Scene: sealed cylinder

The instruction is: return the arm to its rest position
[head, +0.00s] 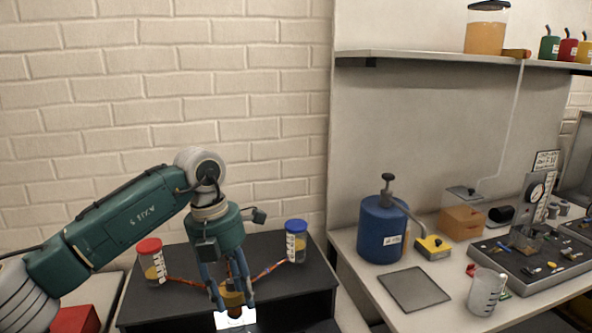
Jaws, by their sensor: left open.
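My left arm (130,225) comes in from the left and bends down at the wrist over the black-topped bench (185,310). My left gripper (231,306) points down, its fingers apart on either side of a small amber cylinder (232,298). I cannot tell whether the fingers touch it. The fingers hide part of the cylinder. A bright white panel (236,319) glows just below it. My right gripper is not in view.
A red-capped jar (151,262) and a blue-capped jar (296,242) flank the gripper, with orange-red tubes running toward the middle. A red box (75,319) is at lower left. The right-hand counter holds a blue tank (382,230), a grey mat (413,289) and a beaker (486,292).

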